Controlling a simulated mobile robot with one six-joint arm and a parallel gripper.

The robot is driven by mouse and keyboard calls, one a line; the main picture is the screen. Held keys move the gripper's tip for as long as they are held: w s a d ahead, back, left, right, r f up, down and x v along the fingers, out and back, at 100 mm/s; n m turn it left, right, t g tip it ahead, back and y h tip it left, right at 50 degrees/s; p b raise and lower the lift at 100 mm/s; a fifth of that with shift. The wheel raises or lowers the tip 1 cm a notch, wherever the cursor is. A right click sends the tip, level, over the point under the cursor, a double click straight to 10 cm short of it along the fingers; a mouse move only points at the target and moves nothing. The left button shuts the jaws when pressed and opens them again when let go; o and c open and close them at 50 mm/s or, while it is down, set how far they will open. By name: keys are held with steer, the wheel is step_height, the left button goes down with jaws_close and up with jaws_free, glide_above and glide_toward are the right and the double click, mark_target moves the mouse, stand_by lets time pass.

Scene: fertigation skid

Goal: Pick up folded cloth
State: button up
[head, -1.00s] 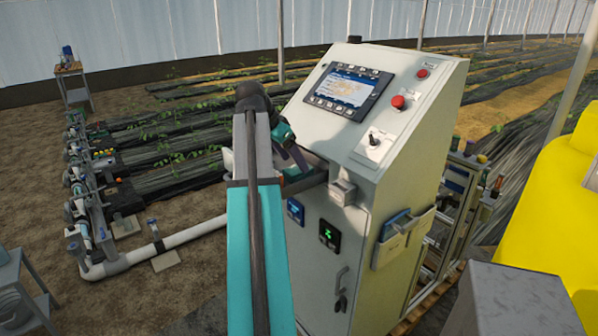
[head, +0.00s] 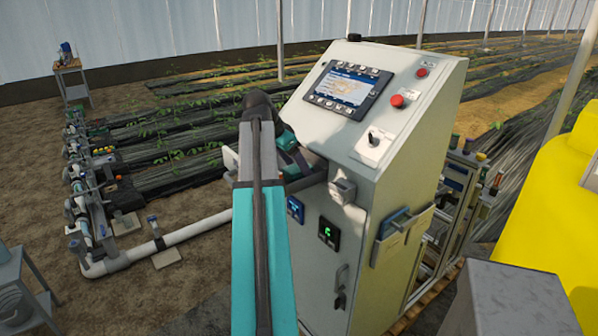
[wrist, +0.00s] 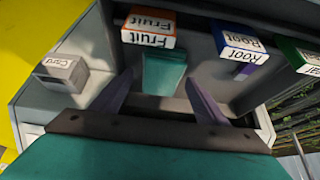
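The folded cloth (wrist: 165,72) is a small teal block in the wrist view. It lies on a grey shelf or tray by the cabinet, below the box marked Fruit. My gripper (wrist: 158,80) is open, with one purplish finger on each side of the cloth's near part. Gaps show between the fingers and the cloth, and nothing is held. In the head view my arm reaches to the left side of the white control cabinet (head: 380,120). My gripper is mostly hidden there, and I cannot make out the cloth clearly.
Boxes marked Fruit (wrist: 148,28) and Root (wrist: 238,45) and a green-labelled one (wrist: 298,55) stand just beyond the cloth. A grey Card holder (wrist: 60,72) is to the left. White pipework (head: 190,230) runs on the floor; a yellow tank (head: 555,200) stands at right.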

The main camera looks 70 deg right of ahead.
mark_target(296, 168)
steer(key=c, duration=1)
steer(key=shift+r+b, duration=1.05)
steer(key=shift+r, duration=3.95)
